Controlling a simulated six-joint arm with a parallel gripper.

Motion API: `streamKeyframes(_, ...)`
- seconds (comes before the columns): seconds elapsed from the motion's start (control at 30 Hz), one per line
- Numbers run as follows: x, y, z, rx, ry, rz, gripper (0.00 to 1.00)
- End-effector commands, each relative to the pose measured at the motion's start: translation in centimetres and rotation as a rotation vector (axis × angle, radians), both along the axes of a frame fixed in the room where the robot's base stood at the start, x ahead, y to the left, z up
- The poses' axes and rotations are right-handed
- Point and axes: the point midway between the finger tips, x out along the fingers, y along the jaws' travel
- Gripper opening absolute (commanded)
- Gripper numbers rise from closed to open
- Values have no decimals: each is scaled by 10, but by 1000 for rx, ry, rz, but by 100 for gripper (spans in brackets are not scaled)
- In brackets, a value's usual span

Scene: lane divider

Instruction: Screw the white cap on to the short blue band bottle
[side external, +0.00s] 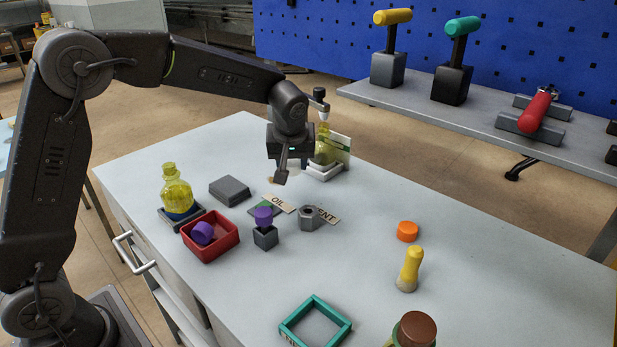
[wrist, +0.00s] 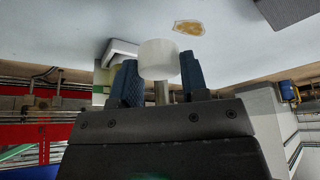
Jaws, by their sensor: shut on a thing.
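The white cap (wrist: 159,58) is held between the blue-padded fingers of my gripper (wrist: 160,85) in the wrist view. In the side view my gripper (side external: 283,168) points down above the far-middle part of the table, and I cannot make out the cap there. The short blue band bottle (side external: 177,193) has yellow contents and a blue band low down. It stands upright on a dark square base at the table's left, well apart from and left of my gripper. Its top looks yellowish; its thread is too small to tell.
Another yellow bottle (side external: 323,148) stands in a white holder just behind my gripper. Near the blue band bottle are a red tray (side external: 221,250) with a purple cap, a grey block (side external: 230,189) and a purple-topped black block (side external: 265,238). A hex nut (side external: 312,218) lies mid-table.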

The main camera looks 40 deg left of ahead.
Motion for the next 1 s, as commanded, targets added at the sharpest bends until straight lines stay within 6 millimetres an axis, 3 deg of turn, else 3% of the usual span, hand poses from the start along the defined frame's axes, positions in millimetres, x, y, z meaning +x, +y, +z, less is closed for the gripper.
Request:
streamKeyframes(0.2, -20, 42, 28, -1, -2, 5, 19)
streamKeyframes(0.43, -33, 65, 44, 0, 0, 1, 19)
streamKeyframes(0.57, -50, 79, 61, 0, -2, 6, 19)
streamKeyframes(0.8, -121, 111, 107, 2, 1, 11, 19)
streamKeyframes(1.0, -182, 122, 131, 3, 3, 4, 19)
